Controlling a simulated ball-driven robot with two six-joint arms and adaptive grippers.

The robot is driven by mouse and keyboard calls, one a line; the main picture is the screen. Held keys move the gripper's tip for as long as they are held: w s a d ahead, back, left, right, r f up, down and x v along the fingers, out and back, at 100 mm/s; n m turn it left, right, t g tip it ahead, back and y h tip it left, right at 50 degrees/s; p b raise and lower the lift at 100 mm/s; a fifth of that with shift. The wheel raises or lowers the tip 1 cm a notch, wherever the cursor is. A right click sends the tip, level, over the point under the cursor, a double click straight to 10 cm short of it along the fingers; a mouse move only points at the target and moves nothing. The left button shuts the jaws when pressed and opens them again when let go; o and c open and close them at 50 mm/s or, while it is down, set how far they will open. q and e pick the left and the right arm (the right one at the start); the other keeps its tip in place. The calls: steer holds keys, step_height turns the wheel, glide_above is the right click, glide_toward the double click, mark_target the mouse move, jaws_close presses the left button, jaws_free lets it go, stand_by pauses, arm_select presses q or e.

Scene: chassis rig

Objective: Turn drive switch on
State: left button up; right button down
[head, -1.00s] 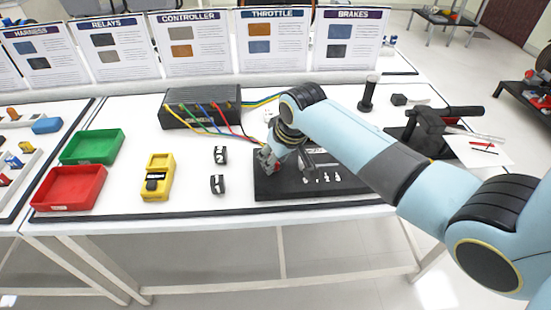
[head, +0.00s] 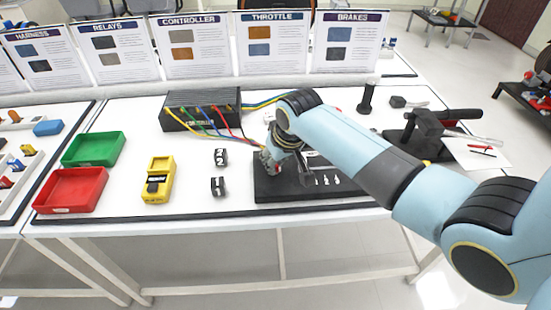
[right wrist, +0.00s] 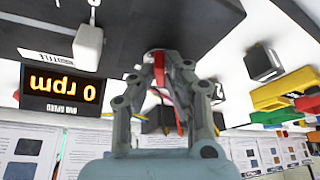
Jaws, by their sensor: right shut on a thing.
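My right gripper (head: 268,162) is over the left part of the black panel (head: 325,194). In the right wrist view my right gripper (right wrist: 160,60) is closed around a small red lever (right wrist: 159,68), which looks like the drive switch. The lever stands at the edge of the black panel (right wrist: 150,20); the fingers hide part of it, so its exact setting cannot be told. In the head view my gripper and arm hide the switch. My left gripper is not in view.
Beside the switch are a grey throttle lever (right wrist: 88,45) and a display (right wrist: 62,88) reading 0 rpm. Behind is a black controller box (head: 200,108) with coloured cables. A yellow meter (head: 158,180), red tray (head: 70,190) and green tray (head: 93,149) stand at the left.

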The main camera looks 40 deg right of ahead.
steer(key=shift+a+r+m+h+p, duration=0.2)
steer(key=shift+m+h+p, duration=0.2)
steer(key=shift+m+p, duration=0.7)
steer(key=m+h+p, duration=0.1)
steer(key=m, duration=0.1)
steer(key=shift+w+f+m+g, duration=0.1)
steer(key=shift+m+g, duration=0.2)
steer(key=shift+m, duration=0.1)
steer(key=m+h, duration=0.1)
steer(key=m, duration=0.1)
steer(key=shift+w+a+m, duration=0.1)
steer(key=shift+m, duration=0.2)
steer(key=shift+f+m+g+h, duration=0.1)
steer(key=shift+m+g+h, duration=0.5)
steer(key=shift+m, duration=1.2)
steer(key=c, duration=1.4)
jaws_free()
